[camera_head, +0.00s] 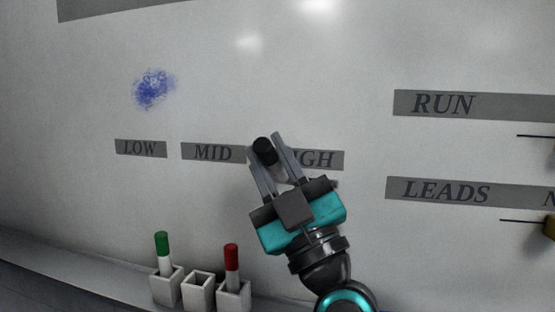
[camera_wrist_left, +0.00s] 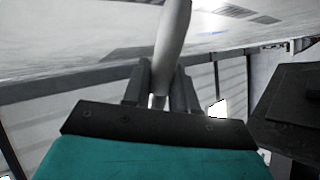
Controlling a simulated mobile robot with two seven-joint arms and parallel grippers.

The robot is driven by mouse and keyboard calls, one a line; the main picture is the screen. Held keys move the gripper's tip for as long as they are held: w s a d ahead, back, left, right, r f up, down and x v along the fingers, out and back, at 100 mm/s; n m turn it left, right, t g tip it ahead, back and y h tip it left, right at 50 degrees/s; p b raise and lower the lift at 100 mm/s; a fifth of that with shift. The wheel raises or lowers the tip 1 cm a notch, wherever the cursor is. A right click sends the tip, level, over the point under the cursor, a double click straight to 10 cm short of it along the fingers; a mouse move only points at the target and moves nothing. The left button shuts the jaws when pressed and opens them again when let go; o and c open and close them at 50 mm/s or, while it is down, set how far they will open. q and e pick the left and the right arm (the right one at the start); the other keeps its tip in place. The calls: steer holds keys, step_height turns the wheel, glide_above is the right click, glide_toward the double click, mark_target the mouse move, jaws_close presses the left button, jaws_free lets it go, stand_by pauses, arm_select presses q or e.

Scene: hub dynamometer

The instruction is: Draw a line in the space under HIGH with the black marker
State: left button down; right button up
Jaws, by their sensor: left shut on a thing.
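The HIGH label (camera_head: 325,160) is a grey strip on the whiteboard (camera_head: 330,60), its left end hidden behind my left gripper. My left gripper (camera_head: 266,145), teal and grey, is in front of the board between the MID and HIGH labels. It is shut on the black marker (camera_head: 264,152), whose black end shows between the fingertips. The marker's pale barrel (camera_wrist_left: 173,35) rises between the fingers in the left wrist view. I cannot tell whether the marker touches the board. The space under HIGH is partly covered by the gripper. My right gripper is not in view.
LOW (camera_head: 140,148) and MID (camera_head: 212,152) labels lie left, RUN (camera_head: 445,104) and LEADS (camera_head: 445,191) right. A blue scribble (camera_head: 153,89) is above LOW. Below, a green-capped marker (camera_head: 163,253) and a red-capped marker (camera_head: 232,265) flank an empty holder (camera_head: 198,291).

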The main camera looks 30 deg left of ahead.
arm_select(q)
steer(key=shift+s+a, duration=0.2)
steer(key=shift+a, duration=0.5)
steer(key=shift+s+a, duration=0.1)
steer(key=shift+a, duration=0.55)
